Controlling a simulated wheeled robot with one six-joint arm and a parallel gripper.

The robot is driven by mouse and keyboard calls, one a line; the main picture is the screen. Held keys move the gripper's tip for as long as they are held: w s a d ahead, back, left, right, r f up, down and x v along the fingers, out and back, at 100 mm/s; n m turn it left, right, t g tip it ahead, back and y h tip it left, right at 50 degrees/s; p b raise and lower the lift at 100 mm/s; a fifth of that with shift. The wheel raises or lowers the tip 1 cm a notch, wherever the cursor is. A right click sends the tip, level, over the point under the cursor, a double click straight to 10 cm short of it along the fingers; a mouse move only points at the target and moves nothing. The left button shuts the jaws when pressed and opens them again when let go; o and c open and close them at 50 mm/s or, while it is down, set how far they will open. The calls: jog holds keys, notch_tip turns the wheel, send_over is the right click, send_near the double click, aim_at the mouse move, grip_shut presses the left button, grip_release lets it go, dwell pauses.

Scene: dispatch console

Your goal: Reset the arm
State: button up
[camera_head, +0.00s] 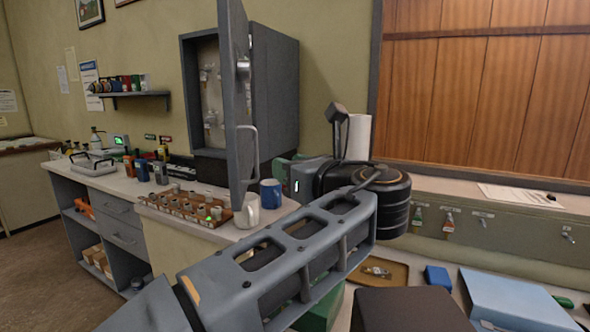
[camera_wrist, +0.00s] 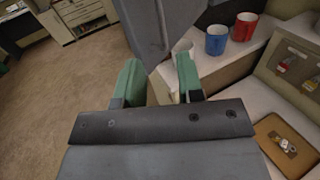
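My arm (camera_head: 290,250) reaches from the lower left to the middle of the head view, where its wrist bends. My gripper shows in the wrist view (camera_wrist: 159,72) as two green fingers set apart, with nothing held between them. The grey cabinet door (camera_wrist: 165,30) shows beyond the fingers; I cannot tell how close it is. In the head view the cabinet (camera_head: 275,90) stands with its door (camera_head: 236,100) swung open, next to the wrist. The fingertips are hard to make out in the head view.
A white mug (camera_head: 247,211) and blue mug (camera_head: 270,194) stand near the door. A red mug (camera_wrist: 243,27) shows in the wrist view. A rack (camera_head: 185,207) lies on the counter. A brown tray (camera_head: 385,270) and blue box (camera_head: 515,298) are at lower right. Open floor (camera_wrist: 60,95) lies left.

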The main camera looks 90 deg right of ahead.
jog(key=shift+s+a, duration=0.35)
jog(key=shift+a, duration=0.1)
dwell(0.4)
